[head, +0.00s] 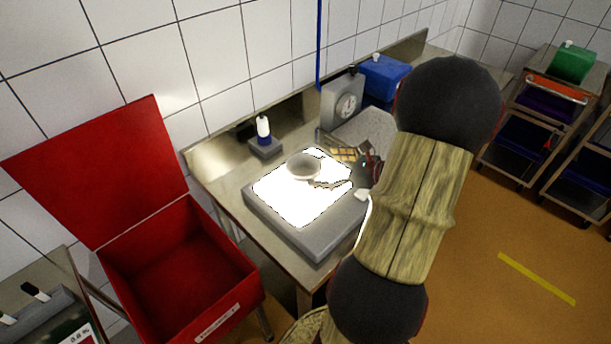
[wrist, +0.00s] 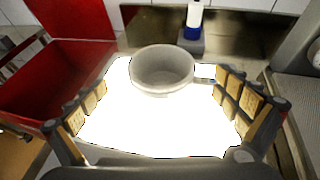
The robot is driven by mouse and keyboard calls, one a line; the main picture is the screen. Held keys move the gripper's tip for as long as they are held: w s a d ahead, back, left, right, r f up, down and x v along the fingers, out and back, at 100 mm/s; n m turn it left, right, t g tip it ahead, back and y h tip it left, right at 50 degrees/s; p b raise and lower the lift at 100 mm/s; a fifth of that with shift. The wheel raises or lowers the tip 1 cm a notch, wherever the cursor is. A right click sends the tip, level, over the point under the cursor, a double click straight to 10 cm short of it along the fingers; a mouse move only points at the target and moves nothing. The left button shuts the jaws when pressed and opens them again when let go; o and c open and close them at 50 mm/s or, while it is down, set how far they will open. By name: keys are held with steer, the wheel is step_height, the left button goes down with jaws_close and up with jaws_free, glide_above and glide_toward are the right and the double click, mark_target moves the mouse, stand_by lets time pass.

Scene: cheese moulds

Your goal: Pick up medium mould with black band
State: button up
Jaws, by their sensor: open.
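A round, pale grey mould (head: 304,166) stands upright on a brightly lit white panel (head: 300,205) on the steel table. It also shows in the wrist view (wrist: 162,72), at the upper middle, with its open top up. I cannot make out a black band on it. My gripper (head: 334,168) is open, with its tan-padded fingers spread wide. In the wrist view the fingers (wrist: 160,90) lie left and right of the mould, which is ahead of and between them. Nothing is held. I cannot tell whether either finger touches the mould.
A red open-lidded bin (head: 180,255) stands left of the table. A white bottle with a blue base (head: 263,130) stands behind the panel. A grey scale with a dial (head: 343,103) and a blue box (head: 384,76) are at the back right. Carts (head: 530,125) stand far right.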

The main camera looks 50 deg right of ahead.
steer(key=b, duration=0.3)
glide_toward(290, 163)
steer(key=x, duration=0.4)
steer(key=shift+w+d+f, duration=0.15)
steer(key=shift+w+f, duration=0.05)
steer(key=shift+f, duration=0.2)
steer(key=c, duration=0.3)
steer(key=c, duration=1)
steer(key=shift+r, duration=0.15)
